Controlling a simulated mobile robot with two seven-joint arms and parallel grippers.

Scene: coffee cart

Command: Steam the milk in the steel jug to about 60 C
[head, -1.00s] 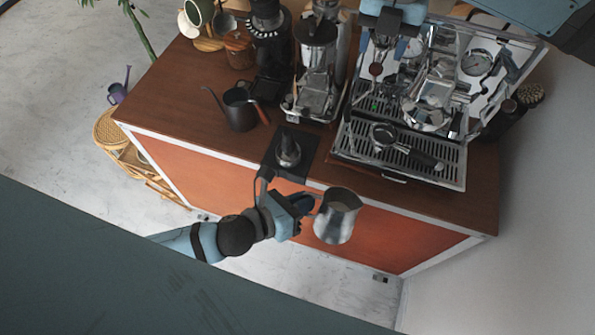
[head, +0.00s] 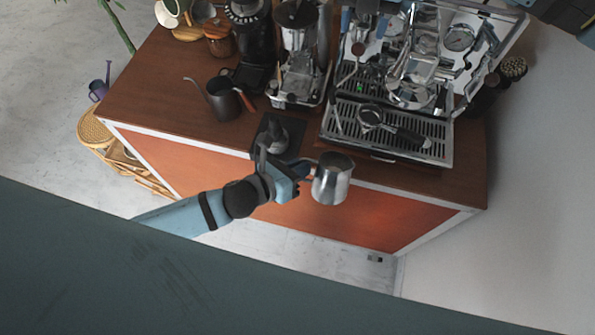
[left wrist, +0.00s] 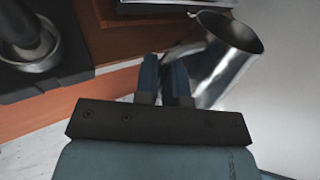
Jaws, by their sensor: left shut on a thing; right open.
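The steel jug (head: 330,184) hangs upright in front of the counter's front edge, clear of the worktop. My left gripper (head: 299,178) is shut on its handle, at the jug's left side. In the left wrist view the jug (left wrist: 226,65) shows beyond the two close-set fingers (left wrist: 165,80); its contents cannot be made out there. The espresso machine (head: 440,112) stands at the back right of the counter. The steam wand is hard to pick out.
A portafilter (head: 400,130) lies on the machine's drip tray. A tamper (head: 277,138) stands on a black mat (head: 262,150) at the counter edge, close to my left gripper. A dark kettle (head: 224,102) and a grinder (head: 296,75) stand further left.

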